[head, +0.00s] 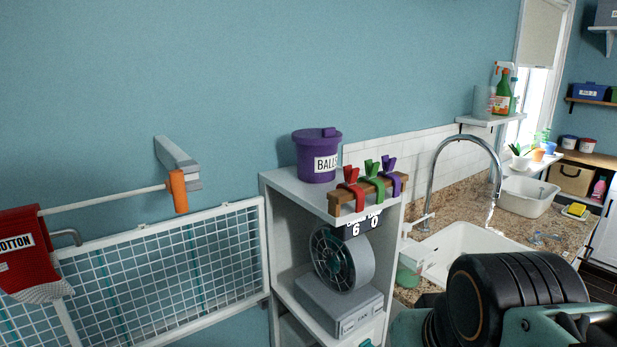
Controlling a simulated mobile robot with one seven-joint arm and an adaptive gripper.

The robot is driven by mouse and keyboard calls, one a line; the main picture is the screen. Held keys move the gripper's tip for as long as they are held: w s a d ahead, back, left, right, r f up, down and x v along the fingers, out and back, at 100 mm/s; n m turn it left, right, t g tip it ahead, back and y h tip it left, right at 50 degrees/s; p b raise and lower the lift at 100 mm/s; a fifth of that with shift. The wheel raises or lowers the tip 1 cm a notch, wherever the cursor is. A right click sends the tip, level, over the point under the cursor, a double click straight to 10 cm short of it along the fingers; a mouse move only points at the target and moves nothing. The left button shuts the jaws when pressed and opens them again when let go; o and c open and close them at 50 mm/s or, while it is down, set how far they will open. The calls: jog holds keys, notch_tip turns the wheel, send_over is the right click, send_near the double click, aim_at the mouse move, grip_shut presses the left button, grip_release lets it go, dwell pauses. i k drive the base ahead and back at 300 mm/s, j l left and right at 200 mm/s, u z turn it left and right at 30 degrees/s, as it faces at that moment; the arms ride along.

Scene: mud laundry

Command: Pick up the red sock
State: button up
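A red cloth item (22,250) hangs at the far left of the head view, at the end of a thin white rod. It has a label reading "COTTON" and a pale grey lower end. It looks like the red sock, but the left edge of the picture cuts it off. It hangs in front of a white wire rack. My arm shows large at the bottom right, well apart from the red item. My gripper's fingers are not in view.
The white wire rack (165,272) is on the blue wall, under a bracket with an orange part (178,190). A white shelf unit (290,190) holds a purple "BALLS" tub (313,158), coloured pegs and a fan (342,260). A sink (465,243) is to the right.

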aim_at(28, 258)
jog(key=u, duration=1.95)
jog(key=l, duration=0.4)
jog(key=i+l+u, duration=0.1)
jog(key=u, duration=0.65)
jog(key=j+u, duration=0.4)
jog(key=u, duration=0.2)
jog(key=j+z, duration=0.1)
